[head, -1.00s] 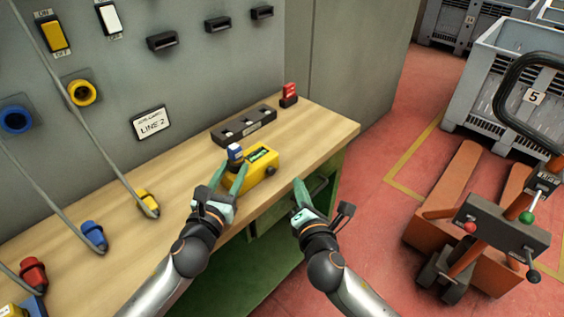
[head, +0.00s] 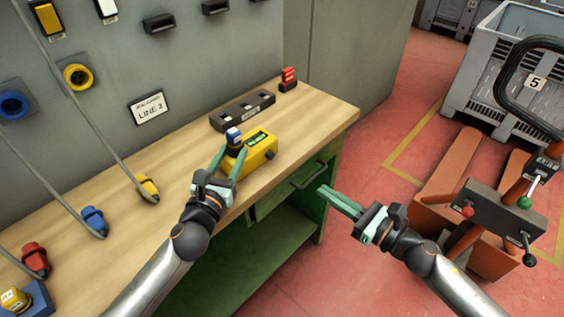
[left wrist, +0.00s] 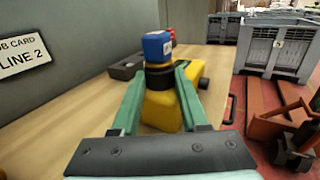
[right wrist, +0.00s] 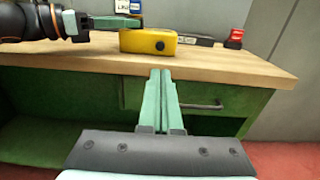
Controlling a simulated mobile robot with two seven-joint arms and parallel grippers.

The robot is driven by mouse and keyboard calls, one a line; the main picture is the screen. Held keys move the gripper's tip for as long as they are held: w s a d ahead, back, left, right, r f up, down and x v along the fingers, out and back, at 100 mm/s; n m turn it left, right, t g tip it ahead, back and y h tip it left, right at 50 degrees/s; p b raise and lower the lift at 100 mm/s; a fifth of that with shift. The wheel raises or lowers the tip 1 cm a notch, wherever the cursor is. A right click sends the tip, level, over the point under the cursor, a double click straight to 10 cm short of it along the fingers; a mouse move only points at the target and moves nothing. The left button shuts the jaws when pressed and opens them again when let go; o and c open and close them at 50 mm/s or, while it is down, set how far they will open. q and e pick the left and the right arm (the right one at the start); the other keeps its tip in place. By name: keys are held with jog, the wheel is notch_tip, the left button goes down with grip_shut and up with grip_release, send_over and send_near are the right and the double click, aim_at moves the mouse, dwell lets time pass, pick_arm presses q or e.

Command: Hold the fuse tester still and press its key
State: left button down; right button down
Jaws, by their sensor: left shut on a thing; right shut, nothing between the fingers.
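The yellow fuse tester (head: 262,148) sits near the front edge of the wooden bench. A blue-topped fuse (head: 234,136) stands upright at its left end. A round black key (head: 270,155) is on its near right end; it shows facing me in the right wrist view (right wrist: 160,45). My left gripper (head: 230,158) is shut on the tester's left end, its fingers on either side of the black collar below the blue top, as in the left wrist view (left wrist: 160,78). My right gripper (head: 323,193) is shut and empty, in front of the bench, apart from the tester.
A drawer handle (head: 309,175) juts from the green bench front below the key. Plugs on cords lie to the left. A pallet truck (head: 480,205) stands on the right.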

aim_at(272, 157)
jog(key=x, duration=1.4)
jog(key=shift+w, duration=0.15)
pick_arm(q)
jog(key=shift+d, duration=0.1)
pick_arm(e)
jog(key=shift+x, duration=0.95)
pick_arm(q)
jog(key=shift+s+d, duration=0.1)
jog(key=shift+a, duration=0.2)
pick_arm(e)
jog(key=v, duration=1.4)
